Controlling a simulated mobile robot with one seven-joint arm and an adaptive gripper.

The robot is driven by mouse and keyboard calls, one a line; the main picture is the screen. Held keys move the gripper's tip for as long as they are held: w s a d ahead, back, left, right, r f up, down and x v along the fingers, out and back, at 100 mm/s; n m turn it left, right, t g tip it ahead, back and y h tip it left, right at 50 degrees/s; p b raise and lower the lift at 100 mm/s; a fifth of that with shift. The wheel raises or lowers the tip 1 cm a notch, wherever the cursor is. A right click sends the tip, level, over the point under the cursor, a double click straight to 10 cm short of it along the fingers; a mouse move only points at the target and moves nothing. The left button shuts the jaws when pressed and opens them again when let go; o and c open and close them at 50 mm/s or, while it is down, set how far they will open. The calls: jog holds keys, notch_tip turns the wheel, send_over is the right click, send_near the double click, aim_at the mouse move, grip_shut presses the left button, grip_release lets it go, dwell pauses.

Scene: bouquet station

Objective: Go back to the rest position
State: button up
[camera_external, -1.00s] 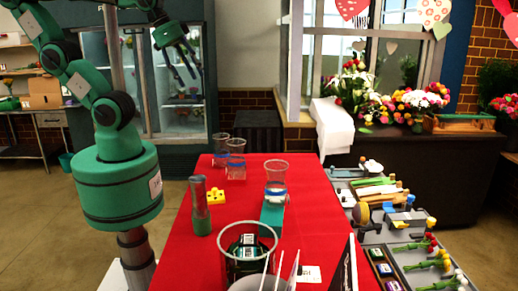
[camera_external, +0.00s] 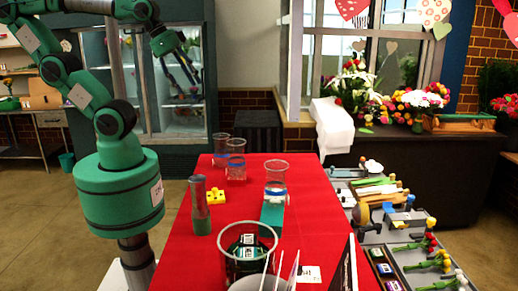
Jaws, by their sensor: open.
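My gripper (camera_external: 184,82) hangs at the upper left, in front of the glass-doored flower cooler. Its fingers point down and are apart, with nothing between them. It is well above and behind the left far corner of the red table (camera_external: 235,213), clear of everything on it. My green arm rises from its round base at the left of the table and bends over toward the cooler.
Clear vases stand on the table, one (camera_external: 275,176) by a teal block (camera_external: 272,216), others (camera_external: 236,165) farther back. Trays of tools and flowers (camera_external: 405,245) lie right.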

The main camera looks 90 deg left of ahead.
notch_tip(320, 180, down, 8)
jog(key=b, duration=0.6)
jog(key=shift+r, duration=0.25)
